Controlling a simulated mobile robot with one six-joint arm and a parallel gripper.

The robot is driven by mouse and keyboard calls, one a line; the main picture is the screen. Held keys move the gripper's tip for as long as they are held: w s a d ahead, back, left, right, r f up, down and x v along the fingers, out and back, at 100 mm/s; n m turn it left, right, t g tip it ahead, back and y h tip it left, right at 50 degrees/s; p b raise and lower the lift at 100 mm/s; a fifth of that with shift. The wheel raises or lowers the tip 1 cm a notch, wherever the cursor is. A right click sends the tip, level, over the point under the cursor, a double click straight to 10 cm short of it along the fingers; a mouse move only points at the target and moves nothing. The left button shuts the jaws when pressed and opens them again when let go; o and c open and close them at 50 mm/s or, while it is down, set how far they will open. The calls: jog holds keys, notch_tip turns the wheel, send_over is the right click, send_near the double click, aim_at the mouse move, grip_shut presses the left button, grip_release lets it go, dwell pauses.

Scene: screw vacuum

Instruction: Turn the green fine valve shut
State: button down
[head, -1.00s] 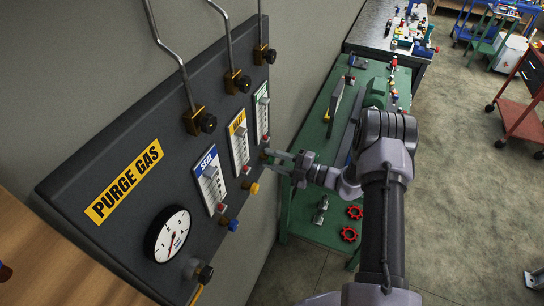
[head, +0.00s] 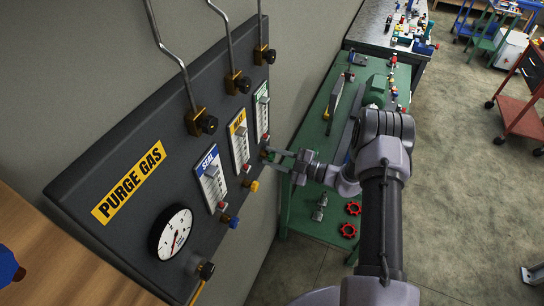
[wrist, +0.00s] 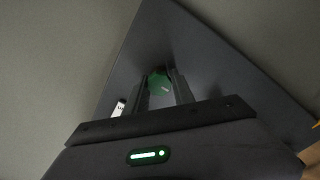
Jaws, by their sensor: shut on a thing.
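The green fine valve knob (wrist: 159,84) sits between my two fingertips in the wrist view, with its round face and a pale mark showing. My gripper (wrist: 160,92) is shut on it. In the head view my gripper (head: 276,158) reaches left to the lower end of the green-labelled flowmeter (head: 262,112), on the right part of the dark purge gas panel (head: 90,232). The knob is mostly hidden by the fingers there. How far the valve is turned cannot be told.
The yellow knob (head: 253,186) and blue knob (head: 233,222) stick out from the panel nearby. A round gauge (head: 175,232) is at its lower left. A green bench (head: 296,215) with tools and red handwheels (head: 348,230) stands behind my arm. Open floor lies right.

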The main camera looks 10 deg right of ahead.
jog(key=c, duration=1.1)
grip_release()
jog(key=shift+o, duration=0.2)
jog(key=v, duration=1.7)
jog(key=shift+s+d+b, duration=0.15)
jog(key=shift+b, duration=0.2)
